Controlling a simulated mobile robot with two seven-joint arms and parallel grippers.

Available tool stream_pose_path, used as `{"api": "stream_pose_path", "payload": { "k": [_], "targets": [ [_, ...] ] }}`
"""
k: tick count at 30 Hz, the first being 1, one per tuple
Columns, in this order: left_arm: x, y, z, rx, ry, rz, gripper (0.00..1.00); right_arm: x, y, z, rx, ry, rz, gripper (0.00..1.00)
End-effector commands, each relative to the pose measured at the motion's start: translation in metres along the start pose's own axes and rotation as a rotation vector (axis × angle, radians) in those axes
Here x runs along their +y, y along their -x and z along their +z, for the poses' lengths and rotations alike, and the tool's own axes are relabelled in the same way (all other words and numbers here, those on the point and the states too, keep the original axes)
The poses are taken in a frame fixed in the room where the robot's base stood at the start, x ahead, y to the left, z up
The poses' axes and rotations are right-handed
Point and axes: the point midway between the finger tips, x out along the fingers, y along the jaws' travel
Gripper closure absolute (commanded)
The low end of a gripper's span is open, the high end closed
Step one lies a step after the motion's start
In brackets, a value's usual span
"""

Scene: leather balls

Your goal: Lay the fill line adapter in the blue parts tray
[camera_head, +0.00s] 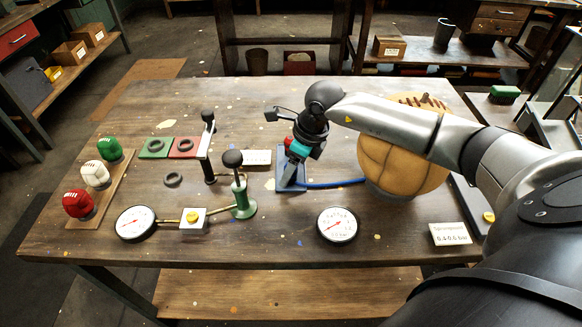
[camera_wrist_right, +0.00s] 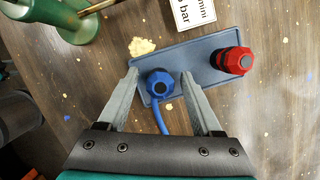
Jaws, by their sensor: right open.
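The blue parts tray (camera_head: 291,188) lies on the table near its middle; it also shows in the right wrist view (camera_wrist_right: 204,66). A blue ribbed fitting with a blue hose, seemingly the fill line adapter (camera_wrist_right: 160,84), is at the tray's left end in that view. I cannot tell whether it rests on the tray floor. A red fitting (camera_wrist_right: 236,61) is at the tray's other end. My right gripper (camera_head: 291,181) is open over the tray, its fingers (camera_wrist_right: 160,80) on either side of the blue fitting with gaps. My left gripper is not in view.
The blue hose (camera_head: 335,184) runs right towards a large tan leather ball (camera_head: 392,165). A green hand pump (camera_head: 241,195) stands left of the tray. A round gauge (camera_head: 337,225) lies in front. A label card (camera_head: 257,157) lies beside the tray. The table's front middle is mostly clear.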

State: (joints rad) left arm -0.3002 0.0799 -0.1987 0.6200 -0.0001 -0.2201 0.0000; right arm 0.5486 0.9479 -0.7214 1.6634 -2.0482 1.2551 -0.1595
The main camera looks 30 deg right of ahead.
Motion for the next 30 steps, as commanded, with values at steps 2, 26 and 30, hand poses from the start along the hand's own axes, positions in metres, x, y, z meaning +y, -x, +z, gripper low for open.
{"api": "stream_pose_path", "payload": {
  "k": [2,26,30],
  "targets": [
    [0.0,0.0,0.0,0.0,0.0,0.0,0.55,0.0,0.0,0.0,0.0,0.0,0.0,0.34],
    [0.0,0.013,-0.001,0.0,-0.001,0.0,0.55,-0.001,0.113,0.001,-0.001,0.0,-0.002,0.34],
    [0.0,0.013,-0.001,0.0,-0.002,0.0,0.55,0.0,0.122,0.001,0.0,0.001,-0.001,0.34]
  ]
}}
